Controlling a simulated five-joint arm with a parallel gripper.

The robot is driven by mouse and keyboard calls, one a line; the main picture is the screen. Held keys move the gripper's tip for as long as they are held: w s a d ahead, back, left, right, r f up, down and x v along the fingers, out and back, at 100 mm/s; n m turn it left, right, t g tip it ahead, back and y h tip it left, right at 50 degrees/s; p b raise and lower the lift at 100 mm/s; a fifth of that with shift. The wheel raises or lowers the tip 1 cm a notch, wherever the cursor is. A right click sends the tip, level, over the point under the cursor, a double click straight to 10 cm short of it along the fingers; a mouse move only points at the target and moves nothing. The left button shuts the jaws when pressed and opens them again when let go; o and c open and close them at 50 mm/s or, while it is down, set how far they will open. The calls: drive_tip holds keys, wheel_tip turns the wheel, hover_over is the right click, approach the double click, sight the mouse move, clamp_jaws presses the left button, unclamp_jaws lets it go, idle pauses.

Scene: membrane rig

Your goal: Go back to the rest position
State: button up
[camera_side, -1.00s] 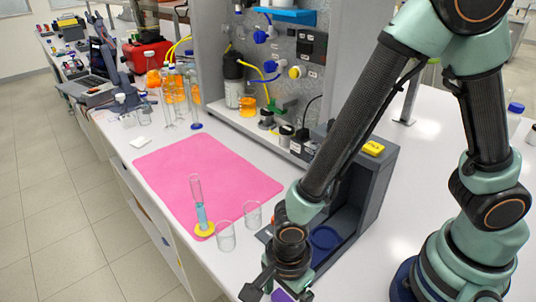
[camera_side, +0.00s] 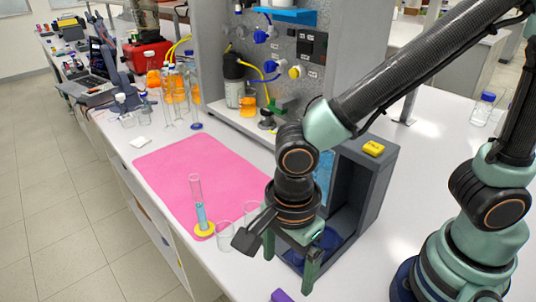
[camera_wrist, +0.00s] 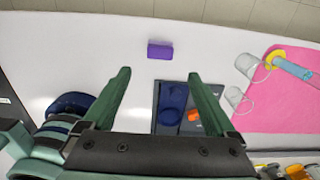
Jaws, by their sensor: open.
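My gripper (camera_side: 290,268) is open and empty, its two green fingers pointing down over the front of the bench. It also shows in the wrist view (camera_wrist: 158,80), with nothing between the fingertips. A small purple block (camera_wrist: 160,51) lies on the white bench beyond the fingertips; in the side view its top (camera_side: 281,296) shows at the bottom edge. My gripper is above the bench and apart from the block.
A grey box-like station (camera_side: 362,195) with a yellow button stands right behind my gripper. Two glass beakers (camera_side: 225,236) stand to the left. A graduated cylinder (camera_side: 201,215) with a yellow base stands on the pink mat (camera_side: 180,165). The bench at right is mostly clear.

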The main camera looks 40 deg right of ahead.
sight(284, 298)
drive_tip(key=shift+r, duration=0.45)
drive_tip(key=shift+f, duration=0.1)
wheel_tip(284, 298, down, 12)
drive_tip(key=shift+f, duration=0.1)
idle(0.6)
idle(0.3)
drive_tip(key=shift+f, duration=0.1)
drive_tip(key=shift+r, duration=0.5)
wheel_tip(284, 298, up, 19)
drive_tip(key=w+f, duration=0.9)
drive_tip(key=f, duration=0.1)
drive_tip(key=shift+w, duration=0.2)
idle(2.3)
